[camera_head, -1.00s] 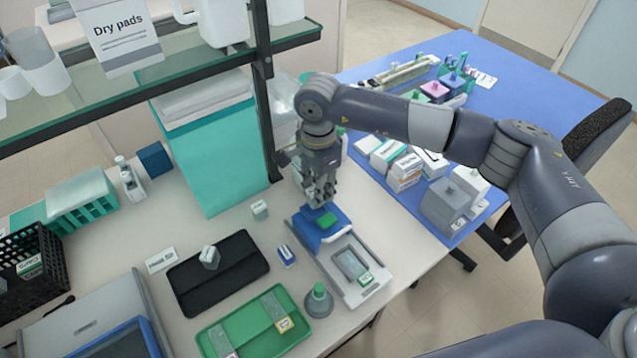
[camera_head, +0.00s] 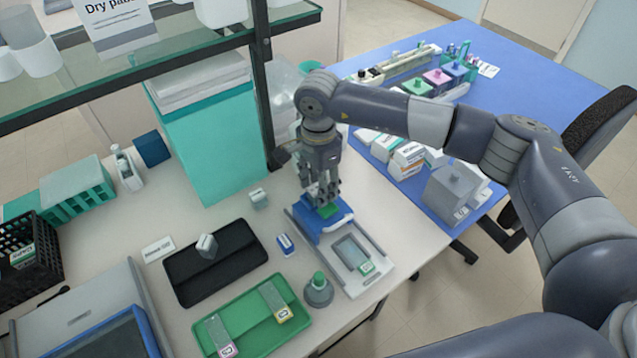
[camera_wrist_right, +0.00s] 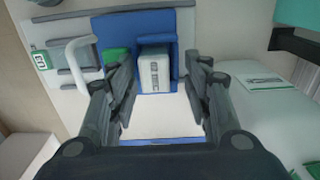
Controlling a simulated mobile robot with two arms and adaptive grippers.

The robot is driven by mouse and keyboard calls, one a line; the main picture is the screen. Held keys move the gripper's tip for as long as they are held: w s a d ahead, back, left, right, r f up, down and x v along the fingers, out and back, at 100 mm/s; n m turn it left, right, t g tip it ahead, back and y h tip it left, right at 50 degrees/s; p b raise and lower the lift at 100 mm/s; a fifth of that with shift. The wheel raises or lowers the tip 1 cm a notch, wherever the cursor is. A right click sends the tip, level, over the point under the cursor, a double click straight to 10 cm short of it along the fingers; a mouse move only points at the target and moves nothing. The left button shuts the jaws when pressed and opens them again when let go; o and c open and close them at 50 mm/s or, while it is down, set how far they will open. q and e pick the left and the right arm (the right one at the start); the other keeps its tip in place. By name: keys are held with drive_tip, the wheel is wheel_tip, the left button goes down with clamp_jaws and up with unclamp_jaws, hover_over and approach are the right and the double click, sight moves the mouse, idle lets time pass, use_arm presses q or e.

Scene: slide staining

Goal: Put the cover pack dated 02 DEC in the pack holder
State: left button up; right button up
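My right gripper (camera_head: 322,200) is just above the blue holder (camera_head: 338,228) on a white and grey bench unit. In the right wrist view, a white pack with dark printing (camera_wrist_right: 154,72) stands against the blue holder (camera_wrist_right: 182,60). The open fingers of the right gripper (camera_wrist_right: 160,78) are on either side of it, with gaps. A blue-and-white pack (camera_head: 286,244) stands left of the unit, a grey-white pack (camera_head: 207,245) is on the black mat, and a small pale pack (camera_head: 259,197) stands behind. I cannot read any pack's date. My left gripper is not in view.
A green tray (camera_head: 245,336) with slides and a grey bottle with a green cap (camera_head: 318,290) are in front. A shelf post (camera_head: 263,95) rises close behind the gripper. Boxes (camera_head: 408,158) crowd the blue table at right.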

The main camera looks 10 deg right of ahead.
wheel_tip(320, 180, up, 12)
idle(0.7)
idle(0.4)
